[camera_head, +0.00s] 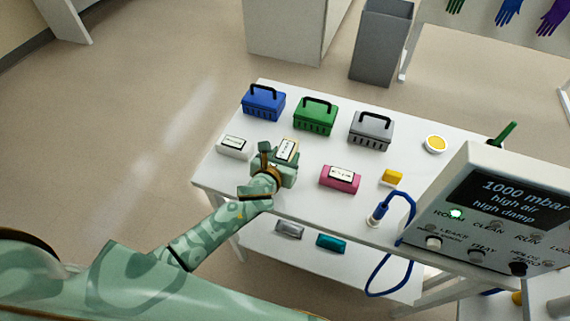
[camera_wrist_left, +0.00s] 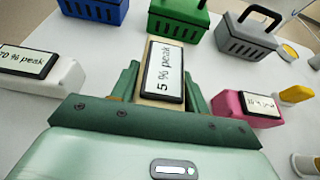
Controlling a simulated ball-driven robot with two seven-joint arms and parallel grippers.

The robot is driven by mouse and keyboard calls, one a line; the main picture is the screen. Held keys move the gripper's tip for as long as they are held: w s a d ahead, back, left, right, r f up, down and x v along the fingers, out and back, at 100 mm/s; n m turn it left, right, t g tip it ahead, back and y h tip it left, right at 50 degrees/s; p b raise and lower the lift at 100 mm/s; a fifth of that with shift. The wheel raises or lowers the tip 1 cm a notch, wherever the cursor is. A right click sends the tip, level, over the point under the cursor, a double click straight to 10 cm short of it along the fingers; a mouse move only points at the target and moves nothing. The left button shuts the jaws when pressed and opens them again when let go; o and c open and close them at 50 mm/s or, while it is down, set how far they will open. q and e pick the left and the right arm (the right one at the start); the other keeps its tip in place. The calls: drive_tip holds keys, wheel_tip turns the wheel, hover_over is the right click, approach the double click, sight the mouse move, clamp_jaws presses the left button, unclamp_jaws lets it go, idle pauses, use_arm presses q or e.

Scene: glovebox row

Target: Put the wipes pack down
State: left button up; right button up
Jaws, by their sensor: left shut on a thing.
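My left gripper (camera_head: 277,160) is shut on a beige wipes pack (camera_head: 294,141) over the left part of the white table (camera_head: 310,205). In the left wrist view the beige pack (camera_wrist_left: 145,98) sits between the green fingers, its black-framed label reading "5 % peak". Whether its underside touches the table is hidden by the gripper. A white pack (camera_head: 234,147) stands to the left and a pink pack (camera_head: 339,178) to the right, both with labels. My right gripper is not in view.
Blue (camera_head: 263,103), green (camera_head: 314,116) and grey (camera_head: 371,131) baskets line the back. A yellow block (camera_head: 391,178), a round yellow-topped dish (camera_head: 435,144) and a display unit (camera_head: 500,210) are right. Grey (camera_head: 289,230) and teal (camera_head: 331,242) packs lie on the lower shelf.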

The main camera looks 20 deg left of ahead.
use_arm(q)
drive_tip(key=f+b, duration=0.1)
drive_tip(key=f, duration=0.1)
drive_tip(key=f+b, duration=0.1)
drive_tip(key=f, duration=0.1)
drive_tip(key=shift+w, duration=0.2)
drive_tip(key=shift+r, duration=0.25)
drive_tip(key=shift+f, duration=0.2)
drive_tip(key=o, duration=1.1)
drive_tip(key=shift+c, duration=0.2)
drive_tip(key=shift+r, duration=0.25)
drive_tip(key=p+v, duration=0.3)
drive_tip(key=v, duration=0.9)
drive_tip(key=shift+a, duration=0.1)
